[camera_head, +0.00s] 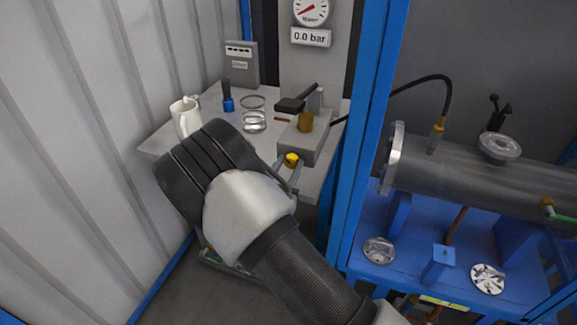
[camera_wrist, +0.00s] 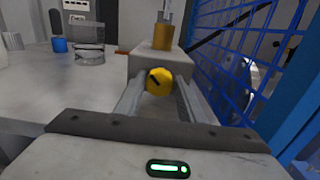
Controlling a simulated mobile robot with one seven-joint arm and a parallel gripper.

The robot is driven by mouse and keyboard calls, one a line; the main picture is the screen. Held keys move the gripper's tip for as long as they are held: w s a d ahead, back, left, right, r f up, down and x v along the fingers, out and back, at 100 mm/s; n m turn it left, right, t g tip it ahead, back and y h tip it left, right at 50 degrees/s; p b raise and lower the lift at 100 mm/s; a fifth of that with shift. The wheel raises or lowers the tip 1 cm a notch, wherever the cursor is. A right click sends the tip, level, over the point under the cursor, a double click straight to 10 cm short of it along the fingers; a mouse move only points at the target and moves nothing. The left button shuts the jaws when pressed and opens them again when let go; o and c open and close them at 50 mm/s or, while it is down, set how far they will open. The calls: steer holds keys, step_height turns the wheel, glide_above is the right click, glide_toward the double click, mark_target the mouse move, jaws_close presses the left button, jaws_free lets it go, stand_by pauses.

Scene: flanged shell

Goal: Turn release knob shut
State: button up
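The yellow release knob (camera_wrist: 159,80) sits on the front of a grey pump block (camera_wrist: 143,62) in the wrist view. A dark mark runs slantwise across its face. In the head view the knob (camera_head: 291,159) shows just beyond my fingers. My gripper (camera_wrist: 160,84) is open, one finger on each side of the knob. A narrow gap seems to show beside the knob; whether the tips overlap it in depth is hard to tell. In the head view my gripper (camera_head: 289,172) is partly hidden behind my wrist.
A gauge (camera_head: 312,11) above reads 0.0 bar. A blue post (camera_head: 366,130) stands close to the right, before a horizontal shell (camera_head: 462,178).

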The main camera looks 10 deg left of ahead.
steer(key=c, duration=0.5)
steer(key=shift+c, duration=0.2)
steer(key=m+b, duration=0.1)
steer(key=m, duration=0.1)
steer(key=m+b, duration=0.2)
steer(key=m, duration=0.1)
steer(key=shift+d+f, duration=0.1)
steer(key=shift+f, duration=0.1)
steer(key=shift+s+m+b, duration=0.1)
steer(key=shift+m+b, duration=1.45)
steer(key=shift+m, duration=0.45)
steer(key=shift+r, duration=0.1)
steer(key=o, duration=1.1)
steer(key=shift+c, duration=0.2)
steer(key=shift+d, duration=0.1)
